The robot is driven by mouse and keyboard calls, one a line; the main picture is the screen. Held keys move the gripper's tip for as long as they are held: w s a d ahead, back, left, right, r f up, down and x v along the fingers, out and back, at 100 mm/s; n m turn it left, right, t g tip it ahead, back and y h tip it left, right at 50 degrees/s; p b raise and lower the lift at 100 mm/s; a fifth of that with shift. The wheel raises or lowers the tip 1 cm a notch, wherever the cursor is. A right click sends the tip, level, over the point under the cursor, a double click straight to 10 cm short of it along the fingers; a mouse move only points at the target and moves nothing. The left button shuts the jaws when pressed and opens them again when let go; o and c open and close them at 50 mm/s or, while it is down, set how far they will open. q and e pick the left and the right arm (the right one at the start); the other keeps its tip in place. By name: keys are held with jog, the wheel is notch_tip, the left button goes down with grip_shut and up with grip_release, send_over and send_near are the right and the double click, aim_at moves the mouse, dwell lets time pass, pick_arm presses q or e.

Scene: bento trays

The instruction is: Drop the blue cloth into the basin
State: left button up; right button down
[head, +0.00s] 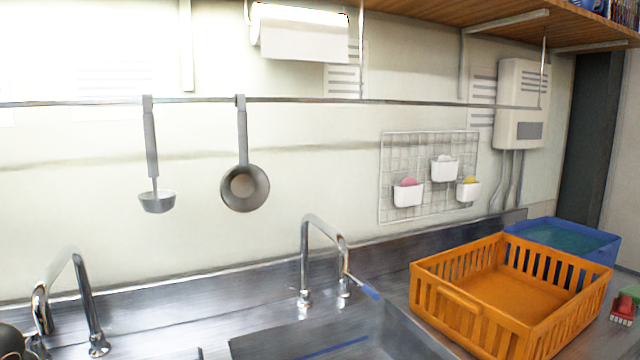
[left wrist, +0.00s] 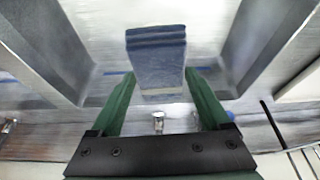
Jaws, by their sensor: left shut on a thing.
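The blue cloth (left wrist: 157,50) is a folded, layered piece in the left wrist view. It sits between the green fingertips of my left gripper (left wrist: 157,78), which is shut on it. The steel basin's walls (left wrist: 45,42) show on both sides of the cloth, and the cloth appears over the basin; its height above the bottom is hard to tell. In the head view the basin (head: 395,335) is at the bottom centre, cut off by the frame edge. Neither gripper shows in the head view, and my right gripper is in no view.
A tall chrome tap (head: 305,260) stands behind the basin, with another tap (head: 85,300) to the left. An orange crate (head: 480,322) stands right of the basin, with a blue bin (head: 610,250) behind it. A ladle (head: 157,200) and pan (head: 245,188) hang from the wall rail.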

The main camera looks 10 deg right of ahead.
pick_arm(q)
jog(key=o, duration=1.2)
jog(key=shift+s+r, duration=0.15)
jog(key=shift+r, duration=0.4)
jog(key=v, duration=1.1)
jog(key=shift+s+d+r, duration=0.1)
jog(key=shift+s+r, duration=0.05)
jog(key=shift+r, duration=0.05)
